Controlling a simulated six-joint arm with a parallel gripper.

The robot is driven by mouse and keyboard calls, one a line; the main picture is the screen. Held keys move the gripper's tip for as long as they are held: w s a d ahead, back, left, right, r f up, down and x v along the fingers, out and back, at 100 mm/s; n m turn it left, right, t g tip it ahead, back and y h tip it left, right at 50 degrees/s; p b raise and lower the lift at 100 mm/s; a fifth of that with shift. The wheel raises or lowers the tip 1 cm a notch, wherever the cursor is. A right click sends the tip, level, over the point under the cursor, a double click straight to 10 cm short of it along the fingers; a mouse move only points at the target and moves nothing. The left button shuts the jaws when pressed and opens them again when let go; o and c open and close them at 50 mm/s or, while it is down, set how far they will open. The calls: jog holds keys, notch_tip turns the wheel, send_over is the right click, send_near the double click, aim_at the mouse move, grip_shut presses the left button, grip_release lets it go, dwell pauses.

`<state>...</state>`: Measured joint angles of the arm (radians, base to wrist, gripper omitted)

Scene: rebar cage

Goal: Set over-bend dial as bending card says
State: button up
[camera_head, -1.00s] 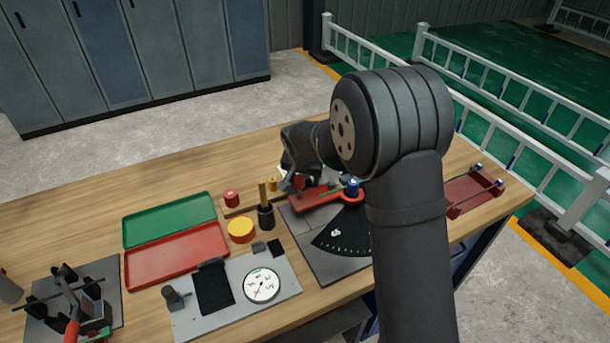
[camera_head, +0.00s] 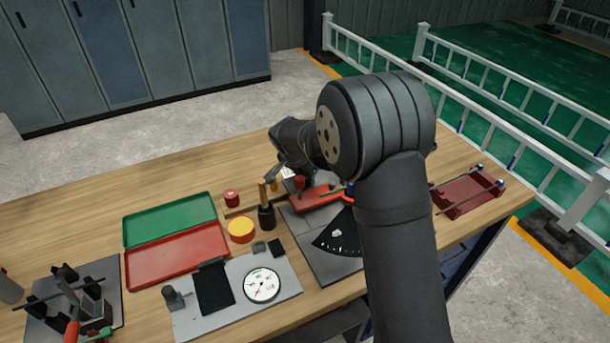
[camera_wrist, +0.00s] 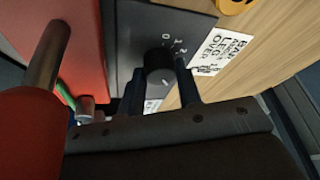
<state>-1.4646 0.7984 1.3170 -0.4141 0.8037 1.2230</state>
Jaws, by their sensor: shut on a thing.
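The over-bend dial's dark round knob (camera_wrist: 159,62) stands on a dark plate, with the numerals 0, 1 and 2 printed around its far side. My gripper (camera_wrist: 160,88) is shut on the knob, one dark finger on each side. A small pale mark shows on the knob, but I cannot tell which number it points to. The white bending card (camera_wrist: 219,50) lies on the wood just right of the dial; only part of its text, such as "BAR", "LEG" and "OVER", is readable. In the head view my gripper (camera_head: 273,174) is at the bender's far side, and the knob is hidden.
The red bender arm (camera_head: 314,199) lies close beside my gripper, and a red block with a steel rod fills the wrist view's left. A wooden-handled tool in a black holder (camera_head: 266,215) and a yellow tape roll (camera_head: 241,230) stand left. Red and green trays lie farther left.

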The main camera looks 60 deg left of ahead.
jog(key=shift+m, duration=0.4)
jog(key=o, duration=1)
jog(key=shift+c, duration=0.2)
jog(key=v, duration=1.7)
jog(key=shift+s+r, duration=0.15)
jog(key=shift+r, duration=0.1)
jog(key=shift+a, duration=0.15)
